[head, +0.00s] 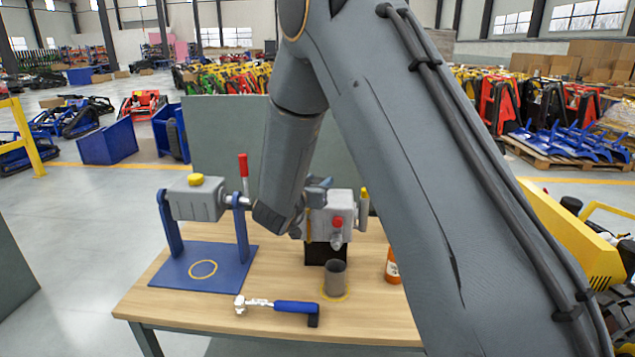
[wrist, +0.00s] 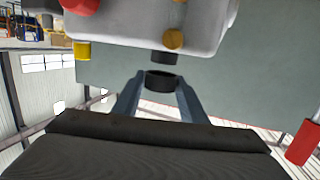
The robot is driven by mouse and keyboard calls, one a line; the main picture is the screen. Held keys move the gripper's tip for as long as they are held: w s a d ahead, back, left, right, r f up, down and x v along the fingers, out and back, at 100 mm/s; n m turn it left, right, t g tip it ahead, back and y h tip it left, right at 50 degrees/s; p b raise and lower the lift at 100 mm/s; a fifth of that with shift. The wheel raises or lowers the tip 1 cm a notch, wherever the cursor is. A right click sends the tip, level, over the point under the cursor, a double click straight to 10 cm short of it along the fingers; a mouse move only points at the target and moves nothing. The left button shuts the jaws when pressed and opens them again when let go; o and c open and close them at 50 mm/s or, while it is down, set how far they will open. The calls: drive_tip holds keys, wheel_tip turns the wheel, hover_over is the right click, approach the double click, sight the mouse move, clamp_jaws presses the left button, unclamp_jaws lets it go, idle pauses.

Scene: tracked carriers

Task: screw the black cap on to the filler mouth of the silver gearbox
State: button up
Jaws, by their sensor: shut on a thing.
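The silver gearbox (head: 320,226) stands on a black base on the wooden bench, with a red knob and a yellow part. In the wrist view, which looks upside down, the gearbox (wrist: 205,22) fills the top, and its short black filler mouth (wrist: 164,57) faces my gripper. My gripper (wrist: 160,82) is shut on the black cap (wrist: 160,76), held between its two fingertips. The cap looks close to the mouth and roughly in line with it, with a narrow gap showing. In the head view my gripper (head: 318,190) is at the gearbox's top; the cap cannot be made out.
The bench's front left is clear.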

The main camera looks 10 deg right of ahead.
drive_tip(key=shift+f+b, duration=0.6)
drive_tip(key=shift+f, duration=0.7)
drive_tip(key=o, duration=1.1)
drive_tip(key=shift+s+a, duration=0.1)
drive_tip(key=b+v, duration=0.2)
drive_tip(key=v, duration=0.5)
drive_tip(key=shift+s+a, duration=0.1)
drive_tip(key=shift+s, duration=0.15)
